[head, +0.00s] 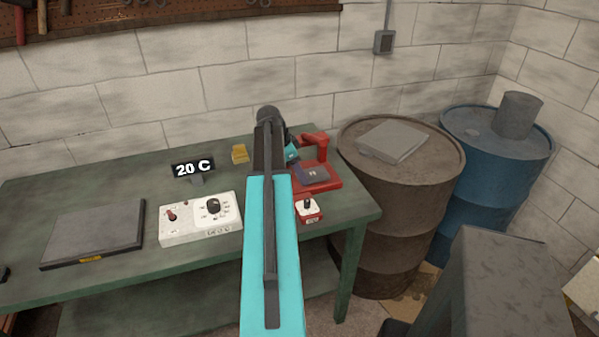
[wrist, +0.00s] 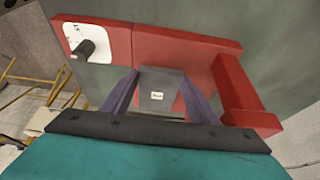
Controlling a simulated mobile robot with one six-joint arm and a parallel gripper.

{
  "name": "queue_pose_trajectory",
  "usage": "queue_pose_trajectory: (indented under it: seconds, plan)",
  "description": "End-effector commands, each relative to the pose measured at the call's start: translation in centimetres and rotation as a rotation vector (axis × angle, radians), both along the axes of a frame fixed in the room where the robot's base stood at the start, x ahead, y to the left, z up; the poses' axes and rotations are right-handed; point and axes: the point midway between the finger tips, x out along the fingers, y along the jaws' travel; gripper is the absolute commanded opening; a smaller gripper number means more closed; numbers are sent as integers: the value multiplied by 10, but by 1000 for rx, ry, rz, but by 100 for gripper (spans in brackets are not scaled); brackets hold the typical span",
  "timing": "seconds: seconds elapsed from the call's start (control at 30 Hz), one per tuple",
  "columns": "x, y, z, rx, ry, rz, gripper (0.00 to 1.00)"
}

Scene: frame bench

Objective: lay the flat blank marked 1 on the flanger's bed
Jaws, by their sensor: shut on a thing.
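My gripper (wrist: 158,72) is shut on a small dark grey flat blank (wrist: 160,82), which sits between its two purple-grey fingers. The blank carries a small white label that I cannot read. The red flanger (wrist: 185,45) lies under and around the blank in the wrist view. In the head view the flanger (head: 328,184) stands at the bench's right end, with the blank (head: 318,174) over its base. I cannot tell whether the blank touches the bed, as the blank and fingers hide much of it.
A white control box (head: 202,219), a 20 C display (head: 193,168), a yellow block (head: 240,153) and a dark flat plate (head: 95,230) stand on the green bench (head: 130,175). A small red-and-white knob box (head: 308,212) stands in front of the flanger. Brown (head: 395,215) and blue (head: 497,150) drums stand right.

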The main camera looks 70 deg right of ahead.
Motion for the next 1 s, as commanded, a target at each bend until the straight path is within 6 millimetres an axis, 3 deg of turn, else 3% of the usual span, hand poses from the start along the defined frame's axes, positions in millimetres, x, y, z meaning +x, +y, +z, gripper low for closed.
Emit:
queue_pose_trajectory:
  seconds: [0.93,0.97,1.0]
  plan:
    - [0,0,-13,-1,1,0,8]
    - [0,0,-12,-1,1,0,57]
    - [0,0,-12,0,0,0,64]
